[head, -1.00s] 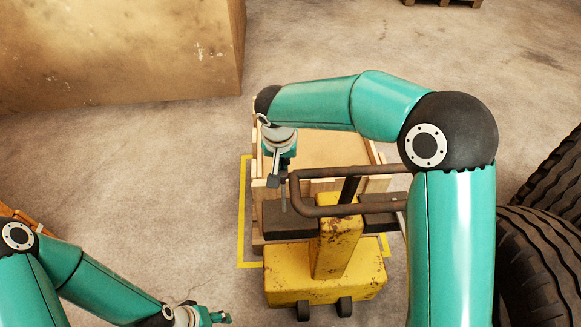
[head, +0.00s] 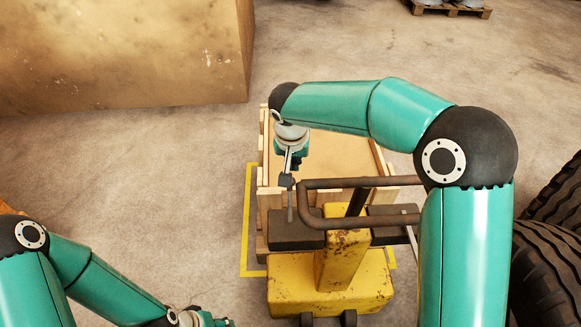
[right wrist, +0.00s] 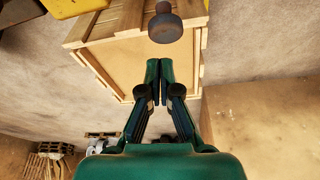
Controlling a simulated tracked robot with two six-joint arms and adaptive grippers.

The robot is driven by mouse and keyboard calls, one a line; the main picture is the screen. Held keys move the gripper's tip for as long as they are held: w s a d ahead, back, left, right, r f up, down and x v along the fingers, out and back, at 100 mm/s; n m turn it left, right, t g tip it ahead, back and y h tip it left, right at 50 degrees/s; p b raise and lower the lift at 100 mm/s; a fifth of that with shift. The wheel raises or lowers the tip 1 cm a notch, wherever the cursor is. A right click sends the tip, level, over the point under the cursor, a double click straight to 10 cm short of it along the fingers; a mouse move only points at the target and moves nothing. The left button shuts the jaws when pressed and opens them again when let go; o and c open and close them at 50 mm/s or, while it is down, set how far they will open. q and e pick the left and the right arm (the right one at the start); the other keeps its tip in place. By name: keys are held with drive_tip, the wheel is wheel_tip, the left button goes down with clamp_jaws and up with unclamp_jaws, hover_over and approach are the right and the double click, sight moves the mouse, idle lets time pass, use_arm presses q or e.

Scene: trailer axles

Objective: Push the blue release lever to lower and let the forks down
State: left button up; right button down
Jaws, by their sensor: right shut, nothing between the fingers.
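The yellow, rusty pallet truck (head: 345,260) stands with a brown loop handle (head: 345,183) at its top. A thin grey rod with a dark knob (head: 290,207) stands just left of the handle; it may be the release lever, but no clear blue shows. My right gripper (head: 288,172) is shut and empty, right at the knob; contact cannot be told. In the right wrist view, a dark grey-blue knob (right wrist: 165,27) sits just beyond the closed fingertips (right wrist: 160,64). The forks are hidden under the crate. My left gripper (head: 207,321) is cut off at the bottom edge.
A wooden crate (head: 265,185) stands on the far side of the truck, inside a yellow floor outline (head: 246,225). Large tyres (head: 550,260) stand at the right. A big tan block (head: 120,50) fills the upper left.

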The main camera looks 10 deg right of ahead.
drive_tip(key=s+v, duration=0.1)
drive_tip(key=v, duration=0.9)
drive_tip(key=shift+s+a+f, duration=0.2)
drive_tip(key=shift+a, duration=0.05)
